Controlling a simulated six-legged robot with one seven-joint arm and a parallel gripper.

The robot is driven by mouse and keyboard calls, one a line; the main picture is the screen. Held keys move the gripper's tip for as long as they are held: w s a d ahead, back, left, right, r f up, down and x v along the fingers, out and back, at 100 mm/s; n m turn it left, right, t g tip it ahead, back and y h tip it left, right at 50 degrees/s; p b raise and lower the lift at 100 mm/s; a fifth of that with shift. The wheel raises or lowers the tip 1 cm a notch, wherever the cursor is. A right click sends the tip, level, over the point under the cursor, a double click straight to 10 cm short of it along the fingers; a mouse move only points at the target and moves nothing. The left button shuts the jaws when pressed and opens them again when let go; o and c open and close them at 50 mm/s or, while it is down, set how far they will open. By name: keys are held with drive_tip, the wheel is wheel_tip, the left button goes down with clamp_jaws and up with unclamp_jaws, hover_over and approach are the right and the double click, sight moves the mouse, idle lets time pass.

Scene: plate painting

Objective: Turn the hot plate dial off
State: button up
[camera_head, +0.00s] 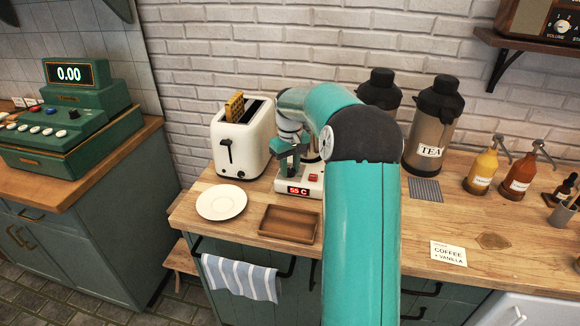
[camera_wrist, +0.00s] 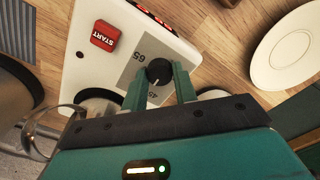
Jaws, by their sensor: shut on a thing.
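The hot plate (camera_head: 297,186) is a white unit on the wooden counter with a red display reading 55 C. In the wrist view its white top (camera_wrist: 90,62) shows a red START button (camera_wrist: 105,35) and a grey scale panel with the numbers 65 and 45. The black dial (camera_wrist: 158,71) sits on that panel with a light pointer mark. My gripper (camera_wrist: 160,82) has its two green fingers closed on either side of the dial. In the head view my gripper (camera_head: 290,158) is over the hot plate, and my arm hides part of it.
A white toaster (camera_head: 240,140) with a waffle stands just left. A white plate (camera_head: 221,202) and a brown tray (camera_head: 289,223) lie in front. A TEA dispenser (camera_head: 431,125) and syrup bottles (camera_head: 482,170) stand right.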

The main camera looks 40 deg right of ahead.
sight(290, 170)
drive_tip(key=n, duration=0.4)
drive_tip(key=shift+r+n, duration=0.1)
drive_tip(key=shift+n, duration=0.2)
drive_tip(key=n, duration=0.4)
drive_tip(key=shift+n, duration=0.3)
drive_tip(key=n, duration=0.4)
drive_tip(key=shift+n, duration=2.2)
drive_tip(key=o, duration=1)
wheel_tip(290, 170, up, 14)
drive_tip(key=shift+f, duration=0.15)
